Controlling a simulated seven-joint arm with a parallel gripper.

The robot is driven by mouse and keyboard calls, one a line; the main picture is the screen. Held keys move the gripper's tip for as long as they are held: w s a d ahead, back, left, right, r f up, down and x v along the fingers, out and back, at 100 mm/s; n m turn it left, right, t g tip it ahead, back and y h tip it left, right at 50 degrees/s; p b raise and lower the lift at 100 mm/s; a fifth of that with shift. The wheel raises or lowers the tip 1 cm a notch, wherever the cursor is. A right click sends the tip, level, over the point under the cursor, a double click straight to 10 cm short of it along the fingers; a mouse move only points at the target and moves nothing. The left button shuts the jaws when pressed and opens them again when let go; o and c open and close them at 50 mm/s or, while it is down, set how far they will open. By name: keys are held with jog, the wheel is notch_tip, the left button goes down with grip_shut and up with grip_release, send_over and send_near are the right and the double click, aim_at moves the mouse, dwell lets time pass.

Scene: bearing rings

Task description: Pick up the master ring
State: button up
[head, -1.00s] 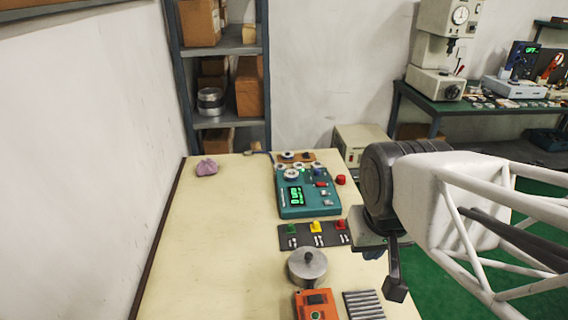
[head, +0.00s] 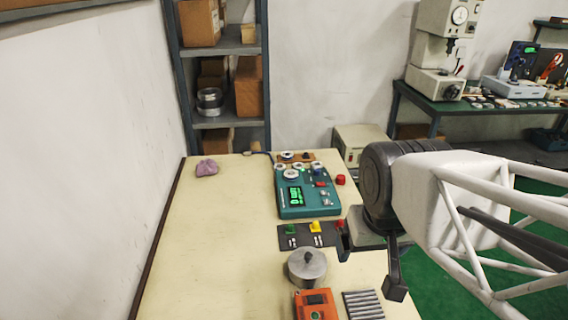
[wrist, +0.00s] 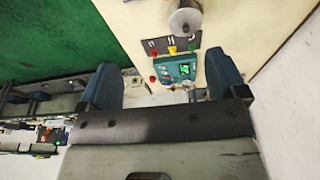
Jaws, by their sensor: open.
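Several small pale rings lie around the back of the bench; I cannot tell which is the master ring. One ring (head: 291,174) is on top of the teal gauge box (head: 309,205), and others, such as this ring (head: 287,155), are on or near a small brown board (head: 306,157) behind it. In the wrist view the teal box (wrist: 172,70) shows beyond the fingers, and the rings are too small to tell apart. My gripper (wrist: 162,66) is open with nothing between its two blue fingers. In the head view a fingertip shows beside the dark mat's right end; the rest is mostly hidden.
A dark mat (head: 301,243) with green, yellow and red blocks lies in front of the box. A metal pot-like cylinder (head: 307,270), an orange device (head: 314,304) and a ribbed block (head: 363,305) stand nearer. A purple cloth (head: 206,167) lies back left. The bench's left half is clear.

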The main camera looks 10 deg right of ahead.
jog(key=w+r+n, duration=0.3)
jog(key=w+n, duration=0.2)
jog(key=w, duration=1.2)
jog(key=n+g, duration=0.3)
jog(key=n, duration=1.2)
send_over(291, 175)
jog(key=f, duration=2.3)
jog(key=shift+w+d, duration=0.15)
jog(key=shift+w, duration=0.1)
jog(key=shift+w+f+n, duration=0.4)
jog(key=shift+f, duration=1.3)
